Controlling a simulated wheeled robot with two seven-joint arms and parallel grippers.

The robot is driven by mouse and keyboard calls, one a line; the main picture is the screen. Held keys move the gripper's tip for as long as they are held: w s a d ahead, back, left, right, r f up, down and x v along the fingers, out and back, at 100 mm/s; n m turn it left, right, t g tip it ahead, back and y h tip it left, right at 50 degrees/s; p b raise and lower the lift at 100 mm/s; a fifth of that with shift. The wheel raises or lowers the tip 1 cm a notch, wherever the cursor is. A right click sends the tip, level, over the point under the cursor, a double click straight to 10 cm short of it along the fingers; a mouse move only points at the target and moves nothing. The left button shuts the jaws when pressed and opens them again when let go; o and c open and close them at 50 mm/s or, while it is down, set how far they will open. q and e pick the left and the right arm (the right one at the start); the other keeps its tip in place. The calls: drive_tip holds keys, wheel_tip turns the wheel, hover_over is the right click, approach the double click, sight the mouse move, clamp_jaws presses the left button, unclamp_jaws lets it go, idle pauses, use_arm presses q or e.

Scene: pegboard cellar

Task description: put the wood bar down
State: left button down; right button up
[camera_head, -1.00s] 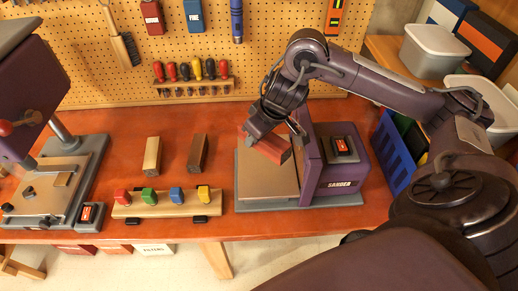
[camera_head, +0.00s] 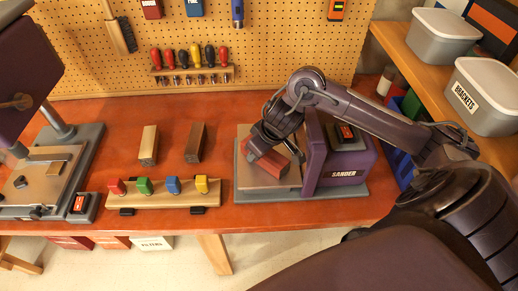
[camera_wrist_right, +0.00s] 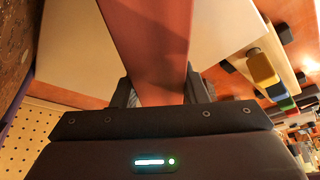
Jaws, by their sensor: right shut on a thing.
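A reddish wood bar (camera_head: 272,170) is held in my right gripper (camera_head: 258,150) over the tan plate of the sander (camera_head: 344,174). The bar lies slanted beside the sander's purple housing. I cannot tell whether its underside touches the plate. In the right wrist view the bar (camera_wrist_right: 150,40) runs up from between the jaws of the right gripper (camera_wrist_right: 163,92), which are closed on it; the pale plate lies behind it. The gripper hides the bar's upper end in the head view. My left gripper is out of view.
A light wood bar (camera_head: 149,144) and a dark wood bar (camera_head: 195,143) lie on the red bench (camera_head: 110,160). A wooden rack (camera_head: 163,198) with coloured blocks stands left of the sander. Grey bins (camera_head: 445,37) sit on the right shelf. A purple machine stands far left.

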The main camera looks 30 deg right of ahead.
sight(272, 157)
drive_tip(key=shift+f, duration=0.15)
drive_tip(key=o, duration=1.1)
drive_tip(key=shift+r, duration=0.35)
drive_tip(key=p+v, duration=0.1)
drive_tip(key=v, duration=1)
drive_tip(key=shift+s+r+p, duration=0.3)
drive_tip(key=shift+s+p, duration=0.05)
drive_tip(key=shift+p, duration=0.05)
drive_tip(key=shift+f, duration=0.1)
